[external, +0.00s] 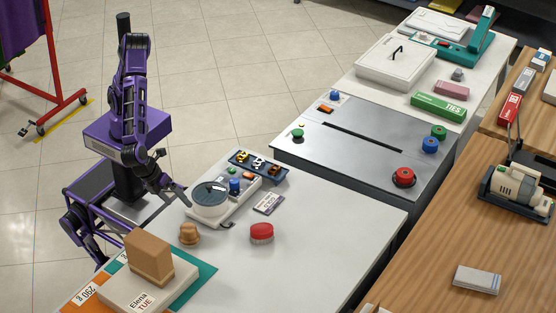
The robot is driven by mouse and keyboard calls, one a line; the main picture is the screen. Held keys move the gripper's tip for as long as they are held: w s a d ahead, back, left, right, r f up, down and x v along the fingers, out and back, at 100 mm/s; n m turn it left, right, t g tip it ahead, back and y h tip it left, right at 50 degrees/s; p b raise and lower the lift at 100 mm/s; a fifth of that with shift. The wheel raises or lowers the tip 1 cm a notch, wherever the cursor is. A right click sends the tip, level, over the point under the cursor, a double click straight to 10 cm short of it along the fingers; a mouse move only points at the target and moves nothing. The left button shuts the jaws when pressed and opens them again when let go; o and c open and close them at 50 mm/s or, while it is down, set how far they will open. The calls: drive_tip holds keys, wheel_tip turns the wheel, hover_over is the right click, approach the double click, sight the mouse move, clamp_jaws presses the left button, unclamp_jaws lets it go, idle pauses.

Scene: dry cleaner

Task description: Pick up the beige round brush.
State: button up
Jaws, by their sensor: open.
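The beige round brush (189,234) appears to be the small tan rounded piece near the left edge of the white table. It stands in front of a grey device with a round dark top (209,203). My gripper (179,193) is open and hangs over the table's left edge, just left of the device. It is apart from the brush, above and slightly left of it in the picture. The fingers are small and dark in this view. Nothing shows between them.
A red round piece (262,232) lies right of the brush. A blue tray (258,167) lies behind the device. The table's right part (345,225) is clear.

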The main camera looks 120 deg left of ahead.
drive_tip(key=s+d+f+m+t+y, duration=0.3)
drive_tip(key=s+d+m, duration=0.1)
drive_tip(key=d+m, duration=0.3)
drive_tip(key=m+t, duration=0.4)
drive_tip(key=m, duration=0.1)
approach(182, 228)
drive_tip(key=shift+y, duration=0.4)
drive_tip(key=x, duration=0.3)
drive_tip(key=f+b+x, duration=0.1)
drive_tip(key=x, duration=0.2)
drive_tip(key=shift+d+f+b, duration=0.2)
drive_tip(key=shift+b, duration=0.1)
drive_tip(key=shift+r+x, duration=0.2)
drive_tip(key=shift+x, duration=1.2)
drive_tip(key=shift+r+x, duration=0.25)
drive_tip(key=shift+x, duration=1.15)
drive_tip(key=shift+w+a, duration=0.1)
drive_tip(key=shift+w, duration=0.05)
drive_tip(key=c, duration=1.5)
